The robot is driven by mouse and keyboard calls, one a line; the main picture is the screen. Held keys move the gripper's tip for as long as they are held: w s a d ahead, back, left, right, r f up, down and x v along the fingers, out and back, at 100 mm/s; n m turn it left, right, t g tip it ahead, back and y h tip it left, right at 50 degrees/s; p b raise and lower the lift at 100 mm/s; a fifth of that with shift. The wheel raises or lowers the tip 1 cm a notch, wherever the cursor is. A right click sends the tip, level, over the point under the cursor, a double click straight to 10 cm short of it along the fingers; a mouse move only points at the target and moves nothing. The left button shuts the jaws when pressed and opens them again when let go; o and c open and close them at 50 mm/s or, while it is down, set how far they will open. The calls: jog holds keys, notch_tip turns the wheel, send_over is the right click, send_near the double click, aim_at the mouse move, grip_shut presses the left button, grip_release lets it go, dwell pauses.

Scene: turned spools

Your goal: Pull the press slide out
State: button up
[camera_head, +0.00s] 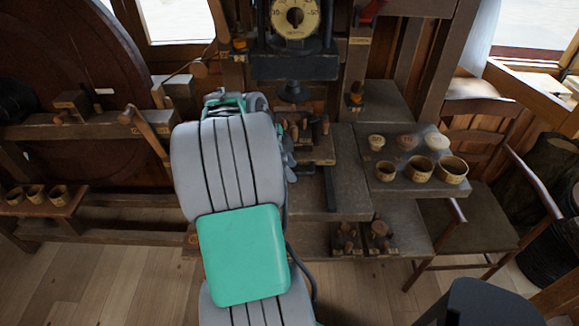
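The press (293,65) stands at the top centre, with a round dial above its dark crosshead and a short dark ram (293,92) below. Under the ram is what looks like the press slide (312,157), a small wooden platform with dark turned pieces on it. A dark narrow rail (330,190) runs from it toward me over the bench. My grey and green arm covers the slide's left side. Only a bit of my gripper (288,150) shows past the arm, at the slide's left edge. Its fingers are hidden, and I cannot tell whether it touches the slide.
A grey shelf (405,183) at right holds several wooden cups. Turned pieces (379,235) stand on a lower shelf. A wooden chair (470,215) stands further right. A large dark wheel (60,60) and wooden beams fill the left. Bare floor (120,275) shows at lower left.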

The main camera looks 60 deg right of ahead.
jog(key=shift+c, duration=0.2)
grip_shut()
dwell(1.1)
